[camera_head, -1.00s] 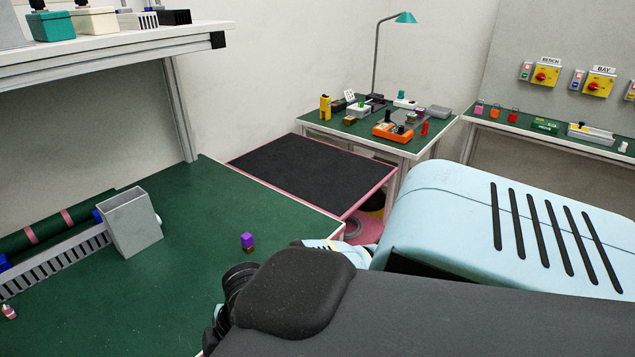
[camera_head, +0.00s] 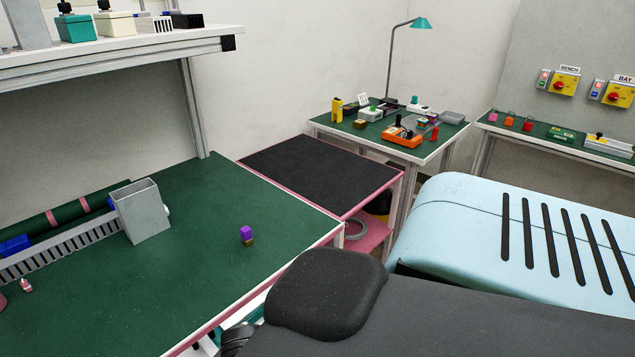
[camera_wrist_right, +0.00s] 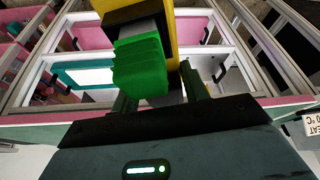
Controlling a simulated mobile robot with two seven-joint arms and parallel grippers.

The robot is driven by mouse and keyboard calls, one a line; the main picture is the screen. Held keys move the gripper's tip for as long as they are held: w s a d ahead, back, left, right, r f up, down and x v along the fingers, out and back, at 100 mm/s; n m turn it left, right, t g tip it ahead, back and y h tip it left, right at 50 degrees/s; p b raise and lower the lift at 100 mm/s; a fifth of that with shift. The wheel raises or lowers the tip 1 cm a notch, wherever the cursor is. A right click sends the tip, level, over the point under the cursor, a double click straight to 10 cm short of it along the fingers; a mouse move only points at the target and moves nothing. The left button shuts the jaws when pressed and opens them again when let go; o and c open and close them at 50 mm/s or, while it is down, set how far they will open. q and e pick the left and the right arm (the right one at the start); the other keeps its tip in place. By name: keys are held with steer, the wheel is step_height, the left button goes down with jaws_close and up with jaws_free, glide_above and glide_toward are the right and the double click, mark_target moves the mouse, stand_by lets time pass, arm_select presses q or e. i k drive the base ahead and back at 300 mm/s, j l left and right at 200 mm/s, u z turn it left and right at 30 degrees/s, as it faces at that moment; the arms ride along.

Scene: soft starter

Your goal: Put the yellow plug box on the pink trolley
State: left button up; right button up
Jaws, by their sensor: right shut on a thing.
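In the right wrist view, my right gripper (camera_wrist_right: 158,88) is shut on a yellow box (camera_wrist_right: 188,35) with a green block-shaped part (camera_wrist_right: 142,66) and black and grey parts, apparently the yellow plug box. Only part of the box shows, cut off by the top edge. In the head view, my right arm hides the gripper and box. The pink trolley (camera_head: 395,186) stands beyond the right end of the green bench. Its black top (camera_head: 320,168) is bare, and a coil lies on its pink lower shelf (camera_head: 372,238). My left gripper is not in view.
A side table (camera_head: 440,150) behind the trolley carries a lamp, an orange device and several small items.

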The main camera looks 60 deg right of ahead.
mark_target(339, 176)
steer(key=k+l, duration=0.1)
steer(key=l, duration=0.5)
steer(key=l+u, duration=0.15)
steer(key=l, duration=0.45)
steer(key=k+l, duration=0.2)
steer(key=l, duration=0.35)
steer(key=k+l+u, duration=0.15)
steer(key=l, duration=0.45)
steer(key=k+l, duration=0.1)
steer(key=l, duration=0.5)
steer(key=k+l+u, duration=0.15)
steer(key=l, duration=0.4)
steer(key=k+l, duration=0.15)
steer(key=l, duration=0.4)
steer(key=k+l+u, duration=0.15)
steer(key=l, duration=0.4)
